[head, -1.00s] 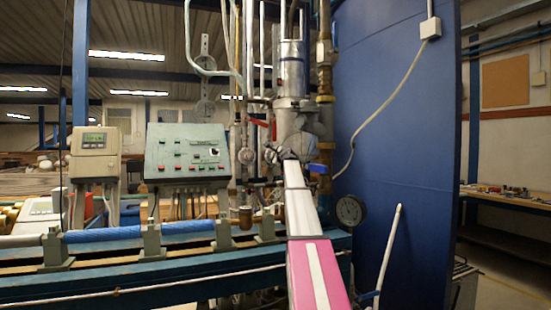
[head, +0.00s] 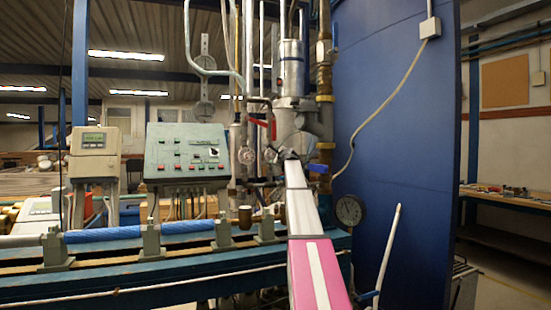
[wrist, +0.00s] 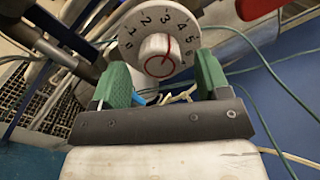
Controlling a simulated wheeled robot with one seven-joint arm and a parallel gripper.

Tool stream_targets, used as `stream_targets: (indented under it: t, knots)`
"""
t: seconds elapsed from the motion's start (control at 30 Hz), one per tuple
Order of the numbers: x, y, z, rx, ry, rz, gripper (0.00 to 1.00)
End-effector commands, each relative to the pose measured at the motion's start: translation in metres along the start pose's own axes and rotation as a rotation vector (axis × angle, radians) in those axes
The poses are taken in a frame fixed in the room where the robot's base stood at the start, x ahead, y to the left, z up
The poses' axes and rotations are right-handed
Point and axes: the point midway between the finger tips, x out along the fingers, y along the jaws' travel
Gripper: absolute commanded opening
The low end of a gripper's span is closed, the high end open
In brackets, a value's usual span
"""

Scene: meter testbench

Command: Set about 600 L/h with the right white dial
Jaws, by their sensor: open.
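In the wrist view a white dial (wrist: 128,20) has black numerals around its rim and a white knob (wrist: 155,50) with a red pointer line. The line points up, close to the 3. My gripper (wrist: 162,68) is open, its two green fingers apart on either side of the lower part of the knob. I cannot tell whether either finger touches it. In the head view my gripper (head: 289,156) is small, in front of the pipework, and its fingers are not clear there.
A red lever (wrist: 258,6) is close to the dial at upper right in the wrist view. Green cables run behind.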

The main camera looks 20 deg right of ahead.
Motion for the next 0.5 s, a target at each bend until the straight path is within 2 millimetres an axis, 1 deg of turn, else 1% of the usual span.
stream_targets:
  t: [0.03,0.17,0.3,0.4,0.5]
  knots:
    - [-0.01,0.001,0.001,0.0,0.0,-0.001,0.69]
    - [-0.033,0.002,0.001,0.0,0.0,0.0,0.69]
    - [-0.061,0.002,0.0,0.0,0.001,0.0,0.69]
    - [-0.078,0.002,0.0,0.0,0.001,0.0,0.69]
    - [-0.089,0.002,0.0,0.001,0.0,0.001,0.69]
